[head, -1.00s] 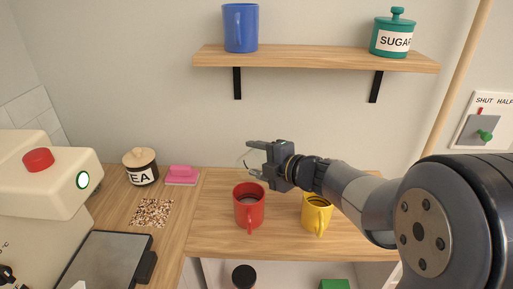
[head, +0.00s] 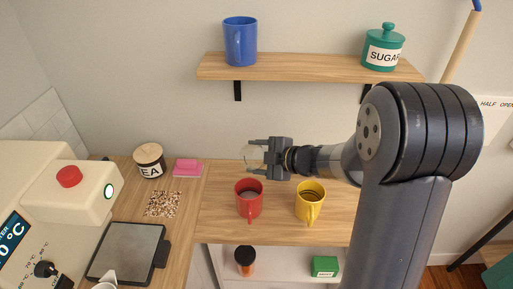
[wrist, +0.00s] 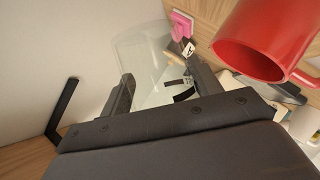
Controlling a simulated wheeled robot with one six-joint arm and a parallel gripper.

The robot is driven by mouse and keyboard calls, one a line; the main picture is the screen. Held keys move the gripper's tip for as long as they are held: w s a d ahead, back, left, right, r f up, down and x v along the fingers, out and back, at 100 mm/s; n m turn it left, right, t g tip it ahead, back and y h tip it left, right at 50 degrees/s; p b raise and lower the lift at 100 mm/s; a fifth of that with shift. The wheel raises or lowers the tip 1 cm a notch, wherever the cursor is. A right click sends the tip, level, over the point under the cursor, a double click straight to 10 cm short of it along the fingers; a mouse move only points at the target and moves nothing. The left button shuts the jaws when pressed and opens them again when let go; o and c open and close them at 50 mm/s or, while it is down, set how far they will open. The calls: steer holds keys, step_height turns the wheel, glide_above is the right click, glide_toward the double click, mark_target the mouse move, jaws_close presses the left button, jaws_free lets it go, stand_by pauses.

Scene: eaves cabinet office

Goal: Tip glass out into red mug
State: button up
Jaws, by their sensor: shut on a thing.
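The red mug (head: 249,206) stands on the wooden counter with its handle toward me. Its inside looks dark, and I cannot tell what it holds. In the wrist view the red mug (wrist: 258,40) is at the upper right, close to the glass but apart from it. My gripper (head: 254,155) is shut on the clear glass (head: 250,156), behind and above the red mug. In the wrist view the glass (wrist: 143,52) is between the two fingers. It is faint and see-through, so its exact tilt and contents are hard to tell.
A yellow mug (head: 309,203) stands right of the red mug, under my arm. The tea jar (head: 149,160), a pink item (head: 187,168) and a speckled patch (head: 163,204) are at left. A wooden shelf (head: 310,68) with a blue mug (head: 240,42) and sugar jar (head: 383,48) hangs above.

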steer(key=shift+s+r+m+g+p, duration=0.2)
steer(key=shift+m+g+p, duration=0.3)
steer(key=shift+p, duration=1.25)
steer(key=shift+s+r+m+g+p, duration=0.1)
steer(key=shift+r+m+g+p, duration=0.35)
steer(key=shift+p, duration=1.3)
steer(key=shift+a+f+m+y+p, duration=0.1)
steer(key=shift+f+m+y+p, duration=0.05)
steer(key=shift+m+y+p, duration=0.3)
steer(key=shift+s+f+m+g, duration=0.1)
steer(key=shift+f+m+g, duration=0.2)
steer(key=shift+g, duration=0.05)
steer(key=m, duration=0.1)
steer(key=s+m+g, duration=0.1)
steer(key=s+m+g+y, duration=0.1)
steer(key=shift+a+f+b, duration=0.3)
steer(key=shift+a+f, duration=0.05)
steer(key=shift+a, duration=0.05)
